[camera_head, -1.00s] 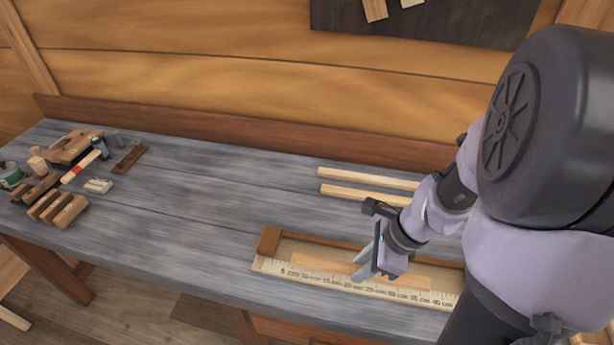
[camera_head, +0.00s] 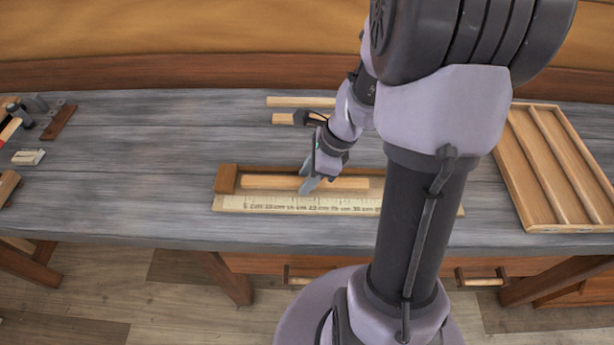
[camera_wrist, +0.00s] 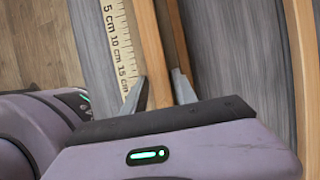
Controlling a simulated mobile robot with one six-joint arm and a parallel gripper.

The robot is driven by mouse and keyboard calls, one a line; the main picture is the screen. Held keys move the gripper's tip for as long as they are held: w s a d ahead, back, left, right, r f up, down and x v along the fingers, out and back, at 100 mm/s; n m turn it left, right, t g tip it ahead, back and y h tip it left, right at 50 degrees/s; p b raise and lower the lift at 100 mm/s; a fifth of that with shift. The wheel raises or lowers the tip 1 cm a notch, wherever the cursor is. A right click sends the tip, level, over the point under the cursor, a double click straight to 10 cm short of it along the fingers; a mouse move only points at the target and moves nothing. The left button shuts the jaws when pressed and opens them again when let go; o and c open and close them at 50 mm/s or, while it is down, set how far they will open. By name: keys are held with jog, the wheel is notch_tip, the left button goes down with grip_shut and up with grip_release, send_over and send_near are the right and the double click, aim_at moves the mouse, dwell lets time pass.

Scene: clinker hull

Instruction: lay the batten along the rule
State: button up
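The batten (camera_head: 272,182) is a pale wood strip lying parallel to the rule (camera_head: 290,205), between it and the brown back strip (camera_head: 275,169). Its left end is near the 5 cm mark, against or close to the brown end block (camera_head: 226,179). My gripper (camera_head: 309,178) is down at the middle of the batten.
A divided wooden tray (camera_head: 512,170) stands at the right. Hand tools, including a hammer (camera_head: 18,118), lie at the far left. The bench (camera_head: 150,150) between is clear.

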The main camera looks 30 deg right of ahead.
jog(key=shift+r, duration=0.1)
jog(key=p+v, duration=0.6)
jog(key=v, duration=0.5)
jog(key=s+a+r+n+t, duration=0.1)
jog(key=s+a+r+n, duration=0.3)
jog(key=a+n, duration=0.5)
jog(key=s+a+r+n+t+h, duration=0.1)
jog(key=s+a+r+n+t, duration=0.1)
jog(key=s+a+r+n, duration=0.3)
jog(key=a+r+n, duration=0.4)
jog(key=n, duration=0.2)
jog(key=shift+r+n+h, duration=0.3)
